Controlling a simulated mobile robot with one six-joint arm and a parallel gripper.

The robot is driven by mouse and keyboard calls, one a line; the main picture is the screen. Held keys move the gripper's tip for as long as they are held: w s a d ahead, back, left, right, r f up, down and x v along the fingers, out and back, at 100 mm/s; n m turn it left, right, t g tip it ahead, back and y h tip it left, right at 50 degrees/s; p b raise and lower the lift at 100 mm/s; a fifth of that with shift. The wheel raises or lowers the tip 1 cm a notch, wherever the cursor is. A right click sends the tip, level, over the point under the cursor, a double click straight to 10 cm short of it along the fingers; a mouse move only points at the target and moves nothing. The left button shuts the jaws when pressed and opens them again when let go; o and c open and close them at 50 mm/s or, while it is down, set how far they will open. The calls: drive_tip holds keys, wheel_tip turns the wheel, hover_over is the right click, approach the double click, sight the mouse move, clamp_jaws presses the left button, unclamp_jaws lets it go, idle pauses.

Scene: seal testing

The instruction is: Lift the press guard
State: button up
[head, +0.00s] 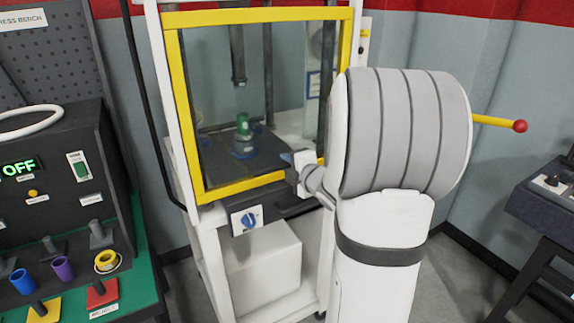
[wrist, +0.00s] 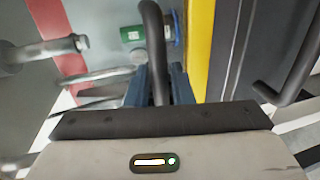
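The press guard (head: 174,100) is a clear panel in a yellow frame. It is down across the front of the white press frame, and its yellow edge (wrist: 200,50) shows in the wrist view. A dark bar handle (wrist: 156,50) stands beside that edge. My gripper (head: 303,165) is at the guard's lower right, and in the wrist view its blue fingers (wrist: 160,86) lie either side of the handle, with no clear gap. They look shut on it. In the head view my arm hides the handle and the guard's lower right corner.
Behind the guard, a green and grey part (head: 243,128) stands under the press ram (head: 238,50). A blue knob (head: 248,220) is below the guard. A control box (head: 50,165) showing OFF is left, a yellow lever with a red knob (head: 519,126) right.

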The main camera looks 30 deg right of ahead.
clamp_jaws()
